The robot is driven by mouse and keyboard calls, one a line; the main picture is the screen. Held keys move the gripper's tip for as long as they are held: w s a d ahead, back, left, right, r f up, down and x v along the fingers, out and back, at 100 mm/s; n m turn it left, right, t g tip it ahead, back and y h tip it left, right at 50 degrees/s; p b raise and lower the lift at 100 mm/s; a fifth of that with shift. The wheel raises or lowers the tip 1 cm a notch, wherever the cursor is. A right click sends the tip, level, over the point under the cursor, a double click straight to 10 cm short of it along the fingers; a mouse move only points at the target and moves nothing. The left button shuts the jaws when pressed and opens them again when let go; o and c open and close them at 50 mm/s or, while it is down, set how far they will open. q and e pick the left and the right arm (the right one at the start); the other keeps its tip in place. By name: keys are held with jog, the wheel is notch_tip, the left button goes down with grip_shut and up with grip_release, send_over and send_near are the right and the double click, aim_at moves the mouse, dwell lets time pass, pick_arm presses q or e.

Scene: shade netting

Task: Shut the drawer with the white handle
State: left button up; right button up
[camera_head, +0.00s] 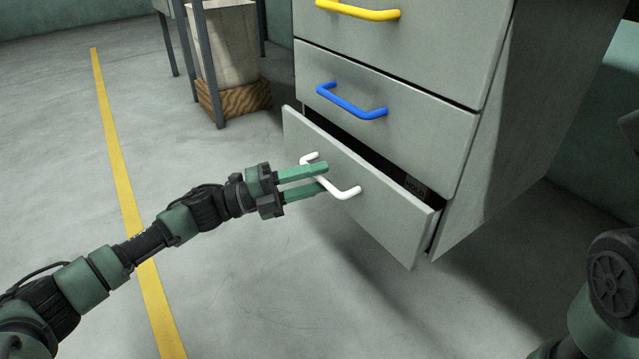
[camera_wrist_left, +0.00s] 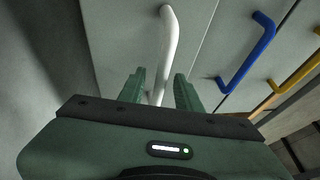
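The bottom drawer (camera_head: 375,205) of a grey cabinet stands partly open, with a dark gap along its top edge. Its white handle (camera_head: 346,193) is a bar on the drawer front. My left gripper (camera_head: 326,177) is at the handle with its green fingers apart. In the left wrist view the white handle (camera_wrist_left: 168,50) runs down between the tips of my left gripper (camera_wrist_left: 158,82); I cannot tell whether the fingers touch it. The right gripper is not in view; only part of my right arm shows at the lower right.
Above the drawer are a shut drawer with a blue handle (camera_head: 350,104) and one with a yellow handle (camera_head: 358,11). A pale container on a wooden block (camera_head: 240,99) stands behind, by a metal-legged table. The floor left of the cabinet is clear, with a yellow line (camera_head: 128,190).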

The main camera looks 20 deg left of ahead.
pick_arm(q)
jog(key=shift+w+d+r, duration=0.1)
jog(key=shift+w+d, duration=0.1)
jog(key=shift+d, duration=0.15)
grip_shut()
dwell(1.2)
